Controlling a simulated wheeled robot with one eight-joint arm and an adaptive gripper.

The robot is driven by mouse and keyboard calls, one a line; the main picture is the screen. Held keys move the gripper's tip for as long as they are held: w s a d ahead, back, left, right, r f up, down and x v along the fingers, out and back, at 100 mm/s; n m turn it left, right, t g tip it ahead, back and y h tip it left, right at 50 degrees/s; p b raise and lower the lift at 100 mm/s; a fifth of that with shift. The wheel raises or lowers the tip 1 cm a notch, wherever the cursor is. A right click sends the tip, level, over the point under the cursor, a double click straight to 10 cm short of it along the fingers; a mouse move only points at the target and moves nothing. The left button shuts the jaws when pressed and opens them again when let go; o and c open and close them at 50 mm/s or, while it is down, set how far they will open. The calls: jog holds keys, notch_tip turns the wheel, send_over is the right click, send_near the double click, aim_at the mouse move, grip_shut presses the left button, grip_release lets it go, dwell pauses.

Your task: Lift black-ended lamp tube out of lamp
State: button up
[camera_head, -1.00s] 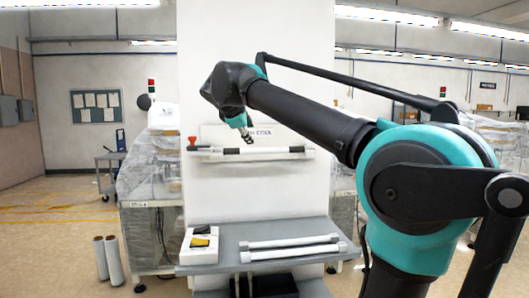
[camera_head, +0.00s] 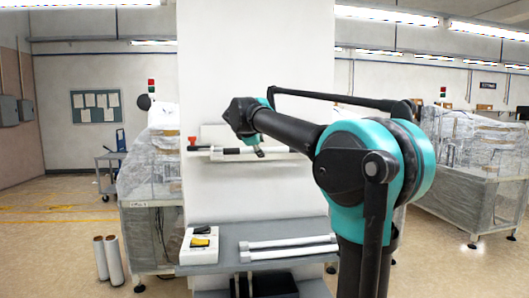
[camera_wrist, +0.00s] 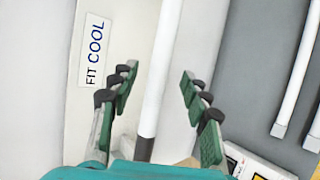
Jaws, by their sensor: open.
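The lamp (camera_head: 212,132) is mounted on the tall white panel, with a red part (camera_head: 192,140) near its left end. The black-ended lamp tube (camera_head: 231,151) lies level along its front; its right part is partly hidden by my arm. My gripper (camera_head: 260,154) is at the tube's middle stretch. In the wrist view, my gripper (camera_wrist: 158,90) is open. The white tube (camera_wrist: 160,75) runs between its two green-padded fingers, with a gap on both sides, nearer the left finger. One dark tube end (camera_wrist: 145,148) shows near the palm.
Two white-ended tubes (camera_head: 288,243) lie on the grey shelf (camera_head: 228,232) below. A white switch box (camera_head: 187,252) with black and yellow parts stands at the shelf's left. Two rolls (camera_head: 108,262) stand on the floor. Wrapped machines flank the panel.

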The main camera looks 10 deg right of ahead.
aim_at(264, 150)
jog(key=x, duration=0.2)
jog(key=shift+w+d+f, duration=0.1)
jog(key=shift+w+f, duration=0.05)
jog(key=shift+w, duration=0.05)
jog(key=shift+c, duration=0.4)
grip_shut()
